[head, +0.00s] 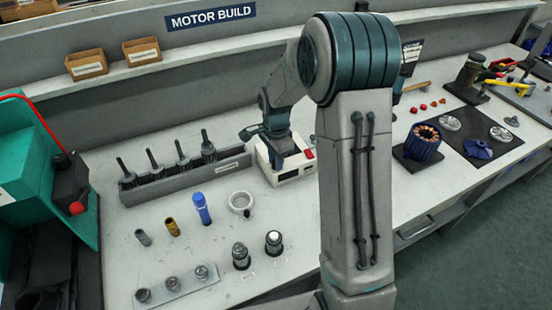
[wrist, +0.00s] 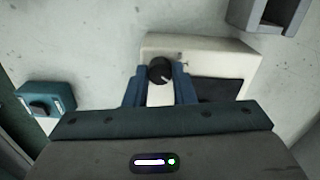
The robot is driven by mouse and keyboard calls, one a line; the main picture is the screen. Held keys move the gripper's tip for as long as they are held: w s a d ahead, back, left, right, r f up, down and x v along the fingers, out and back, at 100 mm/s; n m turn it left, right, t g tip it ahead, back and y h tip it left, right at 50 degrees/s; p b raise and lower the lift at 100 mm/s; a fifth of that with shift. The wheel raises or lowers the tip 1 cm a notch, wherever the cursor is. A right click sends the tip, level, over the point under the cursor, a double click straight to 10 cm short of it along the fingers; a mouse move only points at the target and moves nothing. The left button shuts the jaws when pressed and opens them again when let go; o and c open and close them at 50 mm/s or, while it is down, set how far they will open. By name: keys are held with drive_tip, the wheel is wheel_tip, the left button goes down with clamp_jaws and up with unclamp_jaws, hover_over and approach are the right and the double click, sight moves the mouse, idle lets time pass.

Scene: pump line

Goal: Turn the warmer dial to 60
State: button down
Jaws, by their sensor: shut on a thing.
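The warmer is a white box (head: 291,176) near the middle of the bench in the head view, with a dark panel on its front and a red part on top. In the wrist view the warmer (wrist: 205,52) lies ahead of my gripper. Its round black dial (wrist: 160,69) has a pale pointer mark; the scale is too small to read. My gripper (wrist: 160,88) is shut on the dial, with one blue finger on either side. In the head view my gripper (head: 285,150) is over the warmer and hides the dial.
A grey rack (head: 185,180) with several dark tools stands just left of the warmer. A white ring (head: 241,202), a blue bottle (head: 202,210) and small cylinders stand in front. A blue-sided motor part (head: 424,146) is to the right, beyond my arm.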

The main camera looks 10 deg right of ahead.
drive_tip(key=shift+n, duration=0.3)
drive_tip(key=n+b, duration=0.1)
drive_tip(key=n, duration=0.5)
drive_tip(key=shift+n+b, duration=0.35)
drive_tip(key=shift+n, duration=0.05)
drive_tip(key=n, duration=0.6)
drive_tip(key=shift+r, duration=0.1)
drive_tip(key=shift+n, duration=0.3)
drive_tip(key=shift+w, duration=0.1)
drive_tip(key=c, duration=1.2)
unclamp_jaws()
wheel_tip(320, 180, up, 14)
drive_tip(key=shift+b, duration=0.35)
